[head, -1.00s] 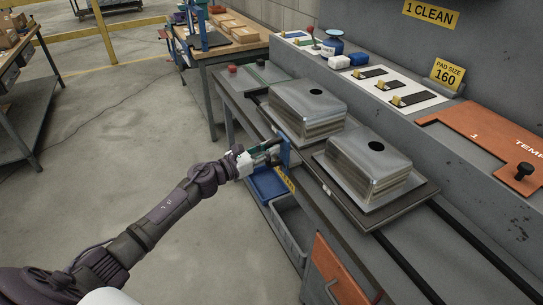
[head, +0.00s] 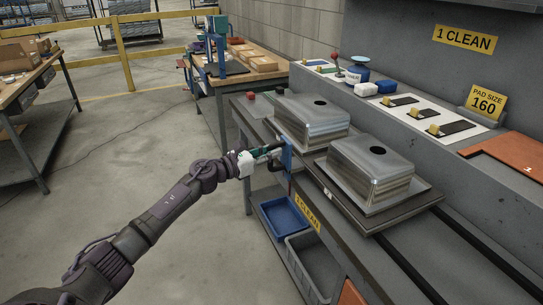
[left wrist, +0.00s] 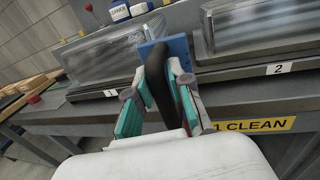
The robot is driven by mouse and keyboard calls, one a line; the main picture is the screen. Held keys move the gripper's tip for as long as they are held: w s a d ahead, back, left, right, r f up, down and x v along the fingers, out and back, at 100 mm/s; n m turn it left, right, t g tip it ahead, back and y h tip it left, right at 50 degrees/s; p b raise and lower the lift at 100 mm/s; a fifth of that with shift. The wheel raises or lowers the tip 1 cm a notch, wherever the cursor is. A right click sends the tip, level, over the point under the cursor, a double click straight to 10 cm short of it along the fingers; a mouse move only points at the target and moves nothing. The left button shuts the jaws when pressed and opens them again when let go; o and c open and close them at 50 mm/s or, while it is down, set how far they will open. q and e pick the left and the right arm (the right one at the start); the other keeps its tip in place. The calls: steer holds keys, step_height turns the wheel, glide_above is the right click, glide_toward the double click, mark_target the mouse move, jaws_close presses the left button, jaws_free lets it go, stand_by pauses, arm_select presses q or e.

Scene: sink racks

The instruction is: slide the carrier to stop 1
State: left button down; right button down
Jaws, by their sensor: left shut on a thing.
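The carrier (head: 400,213) is a dark flat platform on black rails along the grey bench. It bears two metal sink blocks, a far one (head: 315,125) and a near one (head: 372,172), each with a dark hole on top. A blue bracket (head: 287,155) with a black handle (left wrist: 156,85) is on its front side. My left gripper (head: 272,155) is shut on the handle; in the left wrist view its green-padded fingers lie on both sides of it. Small white tags, one reading 2 (left wrist: 281,69), are below the sinks. My right gripper is not in view.
A yellow 1 CLEAN label (head: 307,213) is on the bench front, above a blue bin (head: 284,220) and a grey bin (head: 312,268). Black rails (head: 480,262) run bare at the near right. A red button (head: 251,96) stands near the bench's far end.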

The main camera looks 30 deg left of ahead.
arm_select(q)
steer(key=shift+w+a+r, duration=0.15)
steer(key=shift+a+r, duration=0.15)
steer(key=shift+a, duration=0.05)
steer(key=c, duration=1.4)
jaws_free()
steer(key=shift+c, duration=0.2)
steer(key=o, duration=0.3)
steer(key=shift+w+a+f, duration=0.1)
steer(key=shift+w, duration=0.05)
steer(key=shift+o, duration=0.2)
steer(key=shift+s+f, duration=0.1)
steer(key=shift+s, duration=0.3)
steer(key=v, duration=1.1)
steer(key=shift+s, duration=0.2)
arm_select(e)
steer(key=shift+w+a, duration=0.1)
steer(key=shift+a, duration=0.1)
